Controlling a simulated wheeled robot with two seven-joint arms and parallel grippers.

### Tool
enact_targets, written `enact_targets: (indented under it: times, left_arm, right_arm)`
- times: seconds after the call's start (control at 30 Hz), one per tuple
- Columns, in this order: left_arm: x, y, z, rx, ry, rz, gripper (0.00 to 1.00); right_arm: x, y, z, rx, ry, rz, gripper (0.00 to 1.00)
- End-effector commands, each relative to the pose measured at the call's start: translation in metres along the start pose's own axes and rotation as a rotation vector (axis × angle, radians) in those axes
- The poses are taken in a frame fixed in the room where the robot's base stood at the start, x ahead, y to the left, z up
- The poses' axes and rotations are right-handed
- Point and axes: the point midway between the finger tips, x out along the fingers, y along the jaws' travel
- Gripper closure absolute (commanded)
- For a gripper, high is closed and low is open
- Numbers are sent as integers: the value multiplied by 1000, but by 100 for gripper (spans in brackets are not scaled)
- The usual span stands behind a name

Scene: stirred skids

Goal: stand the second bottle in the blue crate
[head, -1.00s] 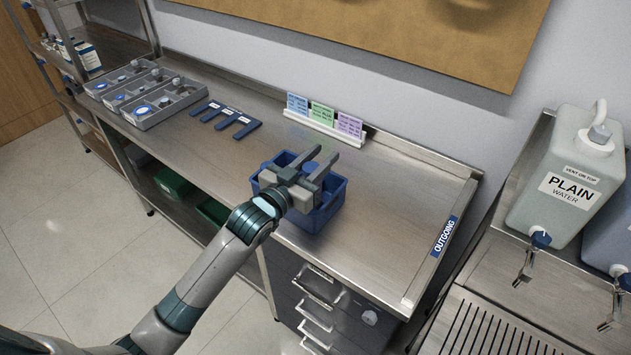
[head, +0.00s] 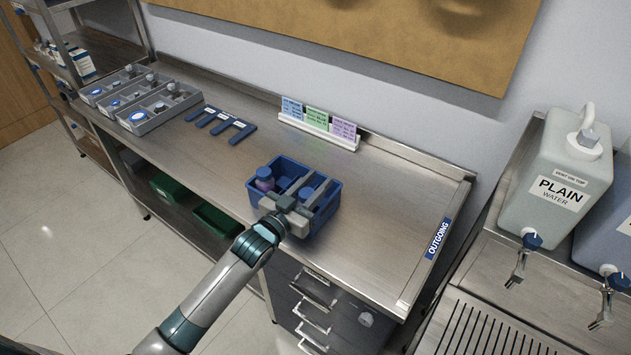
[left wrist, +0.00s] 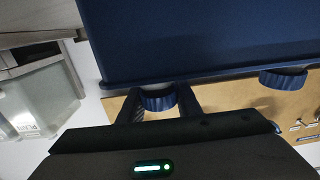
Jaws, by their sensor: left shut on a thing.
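The blue crate (head: 327,215) stands on the steel bench and has dividers inside. One bottle (head: 265,181) with a blue cap stands in its left part. My left gripper (head: 308,190) is low over the crate's right part, shut on a second bottle's blue cap (head: 307,193). That bottle's body is hidden by the crate and the gripper, so I cannot tell whether it touches the crate floor. In the left wrist view the ribbed cap (left wrist: 158,98) sits between the fingers, beside the crate's blue wall (left wrist: 200,40). The other cap (left wrist: 283,78) shows at the right.
A grey sectioned tray (head: 140,98) with several items and blue label plates (head: 222,122) lie at the bench's left. A card holder (head: 318,126) stands at the back. The bench right of the crate is clear up to the OUTGOING label (head: 438,238). A water container (head: 560,190) stands farther right.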

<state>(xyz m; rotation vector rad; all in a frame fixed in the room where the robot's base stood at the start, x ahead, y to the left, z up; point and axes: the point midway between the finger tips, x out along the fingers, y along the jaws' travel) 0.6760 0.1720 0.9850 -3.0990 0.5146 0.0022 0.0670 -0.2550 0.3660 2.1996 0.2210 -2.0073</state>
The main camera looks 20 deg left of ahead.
Motion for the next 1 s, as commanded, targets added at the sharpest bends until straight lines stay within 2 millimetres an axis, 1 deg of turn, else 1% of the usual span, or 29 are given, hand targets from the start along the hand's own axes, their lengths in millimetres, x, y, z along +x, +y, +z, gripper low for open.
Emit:
enact_targets:
  times: [0.27,0.4,0.43,0.47,0.5,0.77,0.9,1.0]
  left_arm:
    - [0,0,0,0,2,0,100]
    - [0,0,4,0,2,0,100]
    - [0,0,3,0,1,0,62]
    - [0,0,3,0,1,0,55]
    - [0,0,3,0,1,0,51]
    - [0,0,3,0,1,0,51]
    - [0,0,-1,0,2,0,51]
    - [-7,0,2,0,0,0,51]
  right_arm:
    - [0,-3,-1,1,1,-3,47]
    - [2,-2,0,1,1,-2,47]
    - [2,-2,0,1,1,-2,47]
    - [1,-2,0,1,1,-2,47]
    - [1,-2,0,1,1,-2,47]
    - [1,1,0,0,0,1,47]
    - [-1,3,0,-1,0,3,47]
    - [3,4,1,-1,0,3,47]
